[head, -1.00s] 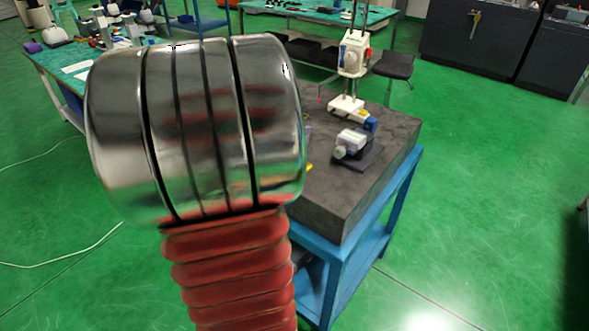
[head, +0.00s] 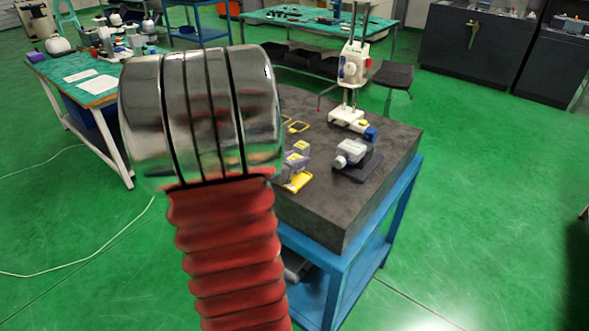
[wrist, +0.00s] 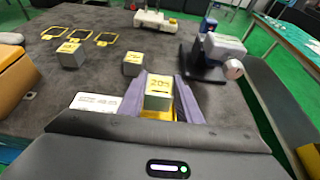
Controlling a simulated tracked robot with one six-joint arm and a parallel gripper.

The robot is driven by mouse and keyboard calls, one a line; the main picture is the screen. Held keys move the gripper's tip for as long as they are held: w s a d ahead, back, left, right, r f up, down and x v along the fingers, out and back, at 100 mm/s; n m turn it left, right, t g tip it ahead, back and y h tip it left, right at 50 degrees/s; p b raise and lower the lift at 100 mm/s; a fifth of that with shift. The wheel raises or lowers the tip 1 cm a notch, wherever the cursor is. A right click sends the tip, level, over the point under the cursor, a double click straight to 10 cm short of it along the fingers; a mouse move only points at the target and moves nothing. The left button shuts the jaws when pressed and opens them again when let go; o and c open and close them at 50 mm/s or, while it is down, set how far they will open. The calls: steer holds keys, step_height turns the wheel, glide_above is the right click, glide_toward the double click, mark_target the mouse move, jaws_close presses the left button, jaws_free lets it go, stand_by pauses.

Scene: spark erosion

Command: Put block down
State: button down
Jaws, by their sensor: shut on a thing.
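In the wrist view my gripper (wrist: 162,88) has its two purple fingers either side of a pale block (wrist: 158,103) with a yellow, numbered top. The fingers are shut on it. A yellow surface shows just below the block; I cannot tell whether the block touches it or the slab. In the head view my arm hides most of the gripper. Beside the arm, a pale block with a yellow top (head: 301,146) shows above purple-grey parts and a yellow piece (head: 298,182); I cannot tell which block this is.
Two other blocks (wrist: 71,55) (wrist: 132,65) stand on the dark slab (wrist: 40,90). Yellow outlined squares (wrist: 80,35) lie farther back. A white labelled piece (wrist: 95,102) is left of the gripper. A grey device on a dark base (wrist: 203,66) stands close on the right.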

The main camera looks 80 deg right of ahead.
steer(key=shift+f, duration=1.5)
steer(key=shift+f, duration=0.1)
steer(key=c, duration=1.3)
jaws_free()
steer(key=v, duration=1.2)
steer(key=shift+r, duration=0.2)
